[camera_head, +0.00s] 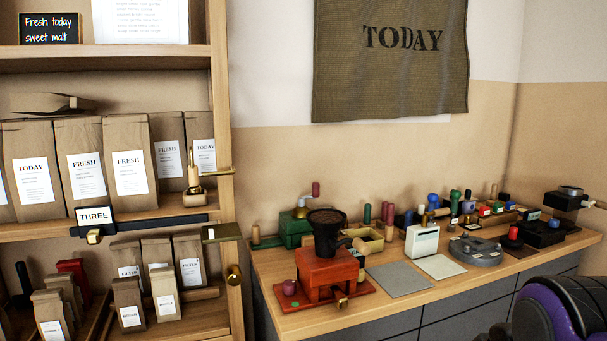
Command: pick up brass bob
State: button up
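I cannot tell for certain which thing is the brass bob. A round brass piece (234,274) sits at the front post of the shelf unit. Another brass piece (94,236) shows just below the "THREE" label. A small brass-coloured piece (340,301) is at the front of the red grinder (327,268) on the counter. A brass-based item with a pale handle (194,188) stands at the right end of the middle shelf. My gripper is not in view; a purple and black part of my own body shows at the lower right.
The wooden shelf unit (220,120) holds several paper bags. The wooden counter (265,284) carries a grey mat (399,279), a pale mat (440,266), a white sign (421,242) and a crowd of stampers and small tools. The counter's front edge strip is mostly bare.

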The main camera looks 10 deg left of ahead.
aim_at(195, 188)
jog(key=j+z, duration=0.1)
jog(key=j, duration=0.75)
jog(key=k+j+z, duration=0.15)
jog(key=j, duration=0.65)
jog(key=i, duration=0.05)
